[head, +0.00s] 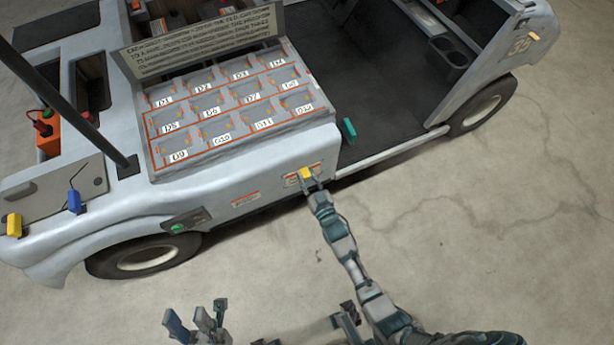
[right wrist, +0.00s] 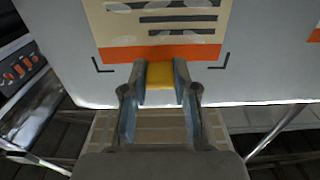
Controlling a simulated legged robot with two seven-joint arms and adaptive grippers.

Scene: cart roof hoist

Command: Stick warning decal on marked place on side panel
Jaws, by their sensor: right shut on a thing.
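The warning decal (right wrist: 160,30) is a cream sheet with dark lines and an orange lower band. In the right wrist view it lies in front of the pale side panel (right wrist: 75,40), its lower edge between two black corner marks (right wrist: 103,66). I cannot tell whether it touches the panel. My right gripper (right wrist: 161,76) is shut on a yellow block (right wrist: 160,83) at the decal's lower edge. In the head view the right gripper (head: 312,183) and yellow block (head: 306,173) are at the side panel (head: 270,180). My left gripper (head: 198,322) is open and empty, low in the picture.
The cart carries a tray of labelled compartments (head: 225,110). Another label (head: 245,199) and a green-button box (head: 185,221) are on its side. A teal block (head: 349,130) lies by the dark floor. Wheels (head: 150,256) flank the panel; the concrete floor (head: 490,210) is clear at right.

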